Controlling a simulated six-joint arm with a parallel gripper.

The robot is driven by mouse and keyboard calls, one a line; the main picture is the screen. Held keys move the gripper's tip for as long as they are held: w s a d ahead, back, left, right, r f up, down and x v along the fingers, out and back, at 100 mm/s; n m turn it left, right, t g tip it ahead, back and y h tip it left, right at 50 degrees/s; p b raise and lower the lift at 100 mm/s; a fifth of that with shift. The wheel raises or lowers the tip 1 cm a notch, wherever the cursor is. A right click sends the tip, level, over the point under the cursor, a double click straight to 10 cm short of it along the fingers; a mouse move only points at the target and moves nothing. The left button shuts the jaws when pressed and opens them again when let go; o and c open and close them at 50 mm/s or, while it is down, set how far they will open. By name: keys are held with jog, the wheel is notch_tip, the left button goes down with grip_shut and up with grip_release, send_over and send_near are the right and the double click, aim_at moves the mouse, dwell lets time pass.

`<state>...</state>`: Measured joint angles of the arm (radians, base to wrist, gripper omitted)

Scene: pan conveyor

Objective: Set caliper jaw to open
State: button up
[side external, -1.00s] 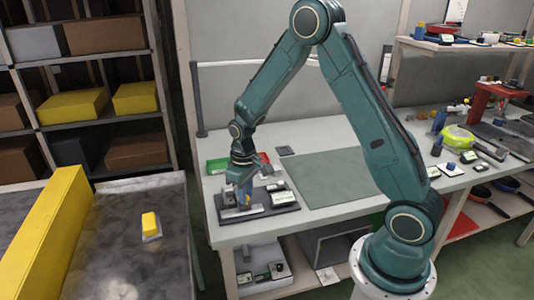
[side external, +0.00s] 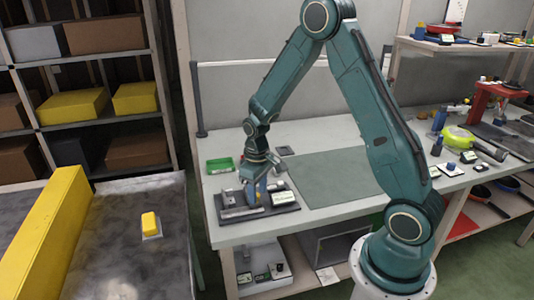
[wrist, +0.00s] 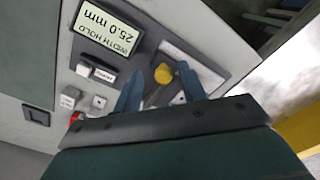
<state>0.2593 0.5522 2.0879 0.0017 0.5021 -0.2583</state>
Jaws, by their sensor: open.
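The caliper station is a dark base plate (side external: 232,216) on the bench's left end, with a small display (side external: 283,198). In the wrist view the display (wrist: 108,33) reads "WIDTH HOLD 25.0 mm". A pale metal bar (wrist: 195,62) and a round yellow knob (wrist: 163,73) sit on the plate. My gripper (side external: 261,197) is low over the plate, left of the display. In the wrist view my gripper (wrist: 160,82) is open, its two blue fingers on either side of the knob. I cannot tell whether they touch it. The caliper jaw's position is unclear.
Small labelled blocks (wrist: 103,73) sit beside the display. A grey mat (side external: 335,177) to the right is clear. A conveyor (side external: 120,245) with a yellow block (side external: 150,222) lies left of the bench.

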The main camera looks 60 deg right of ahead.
jog(key=shift+r, duration=0.1)
notch_tip(320, 180, up, 14)
dwell(0.7)
jog(key=s+a+r+t, duration=0.2)
jog(key=s+a+r, duration=0.3)
jog(key=s, duration=0.5)
jog(key=s+a+r+t, duration=0.3)
jog(key=s+a+r, duration=0.2)
jog(key=s, duration=0.5)
jog(key=shift+r+t, duration=0.3)
